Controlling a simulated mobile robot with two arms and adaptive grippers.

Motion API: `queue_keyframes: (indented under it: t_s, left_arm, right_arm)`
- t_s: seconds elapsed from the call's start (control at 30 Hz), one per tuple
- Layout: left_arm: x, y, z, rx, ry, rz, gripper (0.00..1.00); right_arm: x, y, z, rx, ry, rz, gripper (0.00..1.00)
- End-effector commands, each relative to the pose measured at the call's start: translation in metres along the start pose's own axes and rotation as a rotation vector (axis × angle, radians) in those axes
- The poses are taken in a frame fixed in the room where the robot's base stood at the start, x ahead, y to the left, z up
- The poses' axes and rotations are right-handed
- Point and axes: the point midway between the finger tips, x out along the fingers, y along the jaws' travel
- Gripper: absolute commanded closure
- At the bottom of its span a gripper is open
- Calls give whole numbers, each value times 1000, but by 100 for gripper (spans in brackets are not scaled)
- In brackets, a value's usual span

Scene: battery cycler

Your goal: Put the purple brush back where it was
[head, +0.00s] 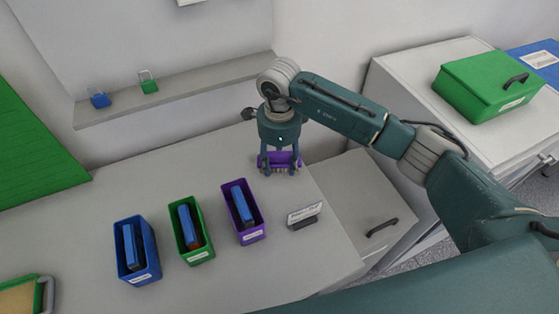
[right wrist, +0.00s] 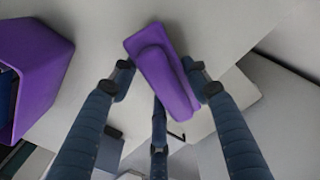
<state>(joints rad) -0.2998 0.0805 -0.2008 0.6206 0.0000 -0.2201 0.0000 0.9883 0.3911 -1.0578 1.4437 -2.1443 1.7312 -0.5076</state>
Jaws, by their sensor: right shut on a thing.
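The purple brush (head: 281,159) is held by my right gripper (head: 279,168) above the back right part of the table. In the right wrist view the brush (right wrist: 160,68) shows as a purple block with a raised grip, between the fingertips of the right gripper (right wrist: 160,88). The purple bin (head: 250,237) stands on the table in front and to the left of the gripper, with a blue item in it. The purple bin (right wrist: 45,75) also shows at the left of the right wrist view. My left gripper is not in view.
A green bin (head: 199,258) and a blue bin (head: 143,277) stand left of the purple bin. A small label stand (head: 305,213) is at its right. A shelf (head: 190,85) with two small padlock-like things runs along the back wall. A green box (head: 490,85) sits on the right cabinet.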

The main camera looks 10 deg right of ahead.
Motion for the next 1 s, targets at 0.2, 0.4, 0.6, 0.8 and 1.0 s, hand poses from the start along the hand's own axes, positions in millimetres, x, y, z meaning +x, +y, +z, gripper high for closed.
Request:
queue_keyframes:
  t_s: [0.2,0.4,0.6,0.8,1.0]
  left_arm:
    - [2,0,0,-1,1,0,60]
    - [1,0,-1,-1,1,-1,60]
    - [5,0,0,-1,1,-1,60]
    - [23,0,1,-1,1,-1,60]
    - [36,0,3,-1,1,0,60]
  right_arm:
    - [1,0,0,1,0,0,35]
    - [1,0,0,1,0,0,35]
    - [-13,-2,0,1,-2,-5,35]
    - [-54,-2,0,0,-2,-8,35]
    - [-95,-1,0,0,0,-5,35]
